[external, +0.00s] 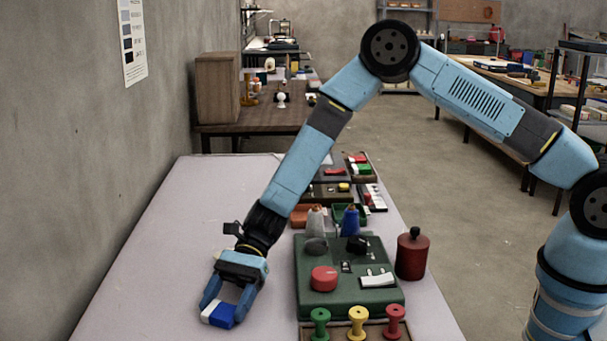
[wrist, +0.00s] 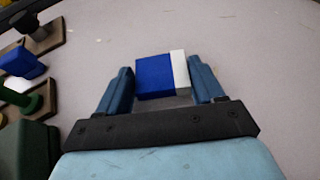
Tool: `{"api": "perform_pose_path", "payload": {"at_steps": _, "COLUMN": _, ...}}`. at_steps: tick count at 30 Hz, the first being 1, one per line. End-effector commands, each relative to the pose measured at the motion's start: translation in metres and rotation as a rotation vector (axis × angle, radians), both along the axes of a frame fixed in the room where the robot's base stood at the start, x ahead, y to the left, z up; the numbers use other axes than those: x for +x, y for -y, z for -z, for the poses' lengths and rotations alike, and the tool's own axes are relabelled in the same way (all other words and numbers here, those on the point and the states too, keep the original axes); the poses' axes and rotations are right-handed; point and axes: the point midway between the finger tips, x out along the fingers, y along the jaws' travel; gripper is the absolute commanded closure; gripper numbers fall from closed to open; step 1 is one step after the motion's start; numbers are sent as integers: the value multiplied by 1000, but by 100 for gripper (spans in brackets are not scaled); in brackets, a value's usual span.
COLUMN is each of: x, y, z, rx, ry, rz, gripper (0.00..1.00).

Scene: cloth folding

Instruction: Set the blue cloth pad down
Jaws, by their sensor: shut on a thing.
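The blue cloth pad (external: 221,316) is a small block, blue with a white end. My gripper (external: 226,305) points down over the left part of the pale table and is shut on the pad, with a finger on either side. In the wrist view the pad (wrist: 155,77) sits between the fingertips (wrist: 163,80), its white end toward the right finger. The pad is at or very close to the table surface; I cannot tell whether it touches.
The pale table (external: 160,250) is clear around the pad and to its left. A green box (external: 345,255) with a red knob stands close to the right.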

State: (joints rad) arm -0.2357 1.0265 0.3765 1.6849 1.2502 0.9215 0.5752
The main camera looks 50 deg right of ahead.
Motion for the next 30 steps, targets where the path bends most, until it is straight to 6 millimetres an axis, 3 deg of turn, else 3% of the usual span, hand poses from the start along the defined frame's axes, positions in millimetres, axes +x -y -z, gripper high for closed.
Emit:
{"api": "perform_pose_path", "payload": {"at_steps": 14, "x": 0, "y": 0, "z": 7, "rx": -1, "ry": 1, "rz": 1, "gripper": 62}}
{"api": "perform_pose_path", "payload": {"at_steps": 15, "x": 0, "y": 0, "z": 7, "rx": -1, "ry": 1, "rz": 1, "gripper": 31}}
{"api": "perform_pose_path", "payload": {"at_steps": 22, "x": -1, "y": 1, "z": 9, "rx": -4, "ry": 0, "rz": -1, "gripper": 9}}
{"api": "perform_pose_path", "payload": {"at_steps": 30, "x": -3, "y": 2, "z": 12, "rx": -8, "ry": -3, "rz": -4, "gripper": 7}}
